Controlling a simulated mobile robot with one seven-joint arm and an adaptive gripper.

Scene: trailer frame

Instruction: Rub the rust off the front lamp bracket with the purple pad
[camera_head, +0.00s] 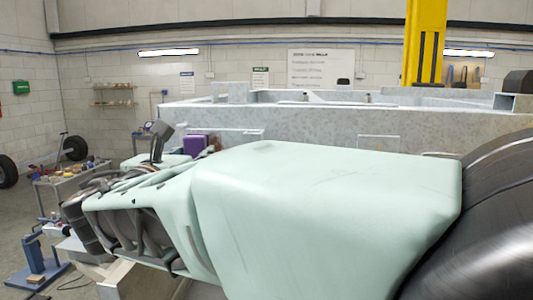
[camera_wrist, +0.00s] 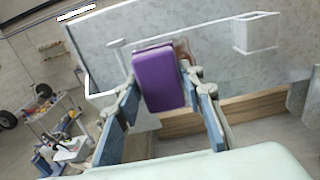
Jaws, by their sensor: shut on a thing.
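My gripper (camera_wrist: 162,82) is shut on the purple pad (camera_wrist: 160,88), a rounded block between its two fingers. In the head view the pad (camera_head: 195,144) shows beyond my pale green arm, close to the side of the grey trailer frame (camera_head: 300,125). A flat grey plate lies behind the pad in the wrist view, with a brownish, rust-like patch (camera_wrist: 183,48) at the pad's upper right edge. This looks like the front lamp bracket, mostly hidden by the pad. I cannot tell whether pad and plate touch.
A box-like bracket (camera_wrist: 255,34) stands out from the frame to the right in the wrist view. A wooden beam (camera_wrist: 240,108) runs below. A cluttered trolley (camera_head: 70,173) and a blue stand (camera_head: 38,260) are at the left. A yellow column (camera_head: 424,40) rises behind.

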